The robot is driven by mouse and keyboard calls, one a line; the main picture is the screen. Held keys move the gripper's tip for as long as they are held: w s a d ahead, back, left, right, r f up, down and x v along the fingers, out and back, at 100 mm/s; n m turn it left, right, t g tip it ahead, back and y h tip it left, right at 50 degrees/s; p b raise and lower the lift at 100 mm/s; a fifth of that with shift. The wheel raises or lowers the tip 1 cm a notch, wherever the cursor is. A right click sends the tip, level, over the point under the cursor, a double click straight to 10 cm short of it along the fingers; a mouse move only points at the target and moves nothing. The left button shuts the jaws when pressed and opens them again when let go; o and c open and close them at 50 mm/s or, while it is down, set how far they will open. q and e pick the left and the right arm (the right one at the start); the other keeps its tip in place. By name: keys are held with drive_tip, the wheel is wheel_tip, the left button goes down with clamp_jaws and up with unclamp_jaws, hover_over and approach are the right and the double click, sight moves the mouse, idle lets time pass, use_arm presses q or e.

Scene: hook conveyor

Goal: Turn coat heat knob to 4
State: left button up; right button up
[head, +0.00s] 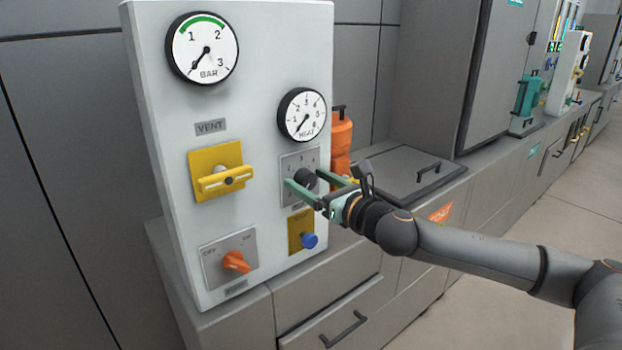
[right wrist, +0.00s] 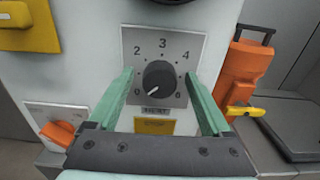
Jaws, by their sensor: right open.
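The black heat knob (head: 305,177) sits on a grey numbered plate on the white panel. In the right wrist view the knob (right wrist: 159,76) has its white mark pointing down and left, near the 0. The 4 (right wrist: 187,55) is at the plate's upper right. My right gripper (head: 305,182) is open, its green fingers reaching toward the plate. In the right wrist view the fingers stand one on each side of the knob, with visible gaps. I cannot tell whether the fingertips touch the plate. My left gripper is not in view.
A yellow VENT handle (head: 226,181) and an orange switch (head: 236,261) are left of the knob. A blue button (head: 309,240) on a yellow plate is just below. A dial gauge (head: 302,114) is above. An orange container (head: 341,140) stands beside the panel's right edge.

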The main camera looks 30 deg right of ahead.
drive_tip(key=shift+c, duration=0.3)
clamp_jaws()
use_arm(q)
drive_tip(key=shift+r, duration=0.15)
